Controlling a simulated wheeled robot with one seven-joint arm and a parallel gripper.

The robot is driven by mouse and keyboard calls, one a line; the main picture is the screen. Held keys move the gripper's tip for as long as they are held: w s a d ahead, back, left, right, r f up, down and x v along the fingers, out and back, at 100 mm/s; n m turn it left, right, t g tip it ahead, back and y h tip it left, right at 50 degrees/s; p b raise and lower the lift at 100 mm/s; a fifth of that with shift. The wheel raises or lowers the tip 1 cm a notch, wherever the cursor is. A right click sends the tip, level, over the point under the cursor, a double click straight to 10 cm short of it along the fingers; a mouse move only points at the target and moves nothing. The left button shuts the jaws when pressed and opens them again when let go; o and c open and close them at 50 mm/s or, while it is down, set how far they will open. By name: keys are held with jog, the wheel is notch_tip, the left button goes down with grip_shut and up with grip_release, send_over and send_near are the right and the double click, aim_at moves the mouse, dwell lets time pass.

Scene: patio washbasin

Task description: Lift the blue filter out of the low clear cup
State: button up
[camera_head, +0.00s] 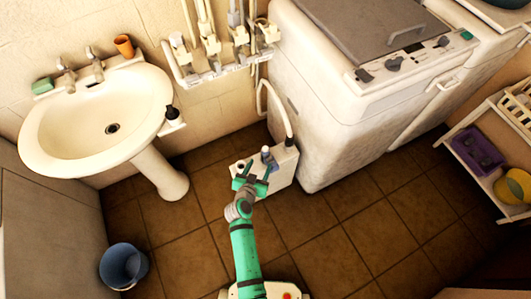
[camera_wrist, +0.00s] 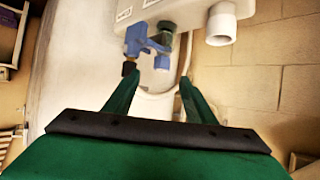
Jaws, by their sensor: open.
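A small blue part (camera_head: 267,154), which looks like the filter, stands at the top of a white box-shaped unit (camera_head: 282,172) on the floor. In the wrist view, a blue fitting (camera_wrist: 150,42) shows just beyond my fingertips, against the white unit (camera_wrist: 175,10). A low clear cup cannot be made out surely; a pale bluish piece shows below the blue fitting. My gripper (camera_head: 255,175) is open, with its two green fingers (camera_wrist: 158,80) apart and nothing seen held between them. It is close to the front of the unit; touching cannot be told.
A white washing machine (camera_head: 350,130) stands right of the unit. A washbasin (camera_head: 70,140) on a pedestal is at left, with a blue bucket (camera_head: 123,265) below. Pipes and valves (camera_head: 215,60) run along the wall. Tiled floor at right (camera_head: 370,220) is clear.

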aim_at(265, 150)
jog(key=x, duration=0.4)
jog(key=r+x, duration=0.1)
jog(key=x, duration=0.2)
jog(key=shift+w, duration=0.35)
jog(key=shift+a+x, duration=0.2)
jog(key=shift+x, duration=2.4)
jog(key=c, duration=1.1)
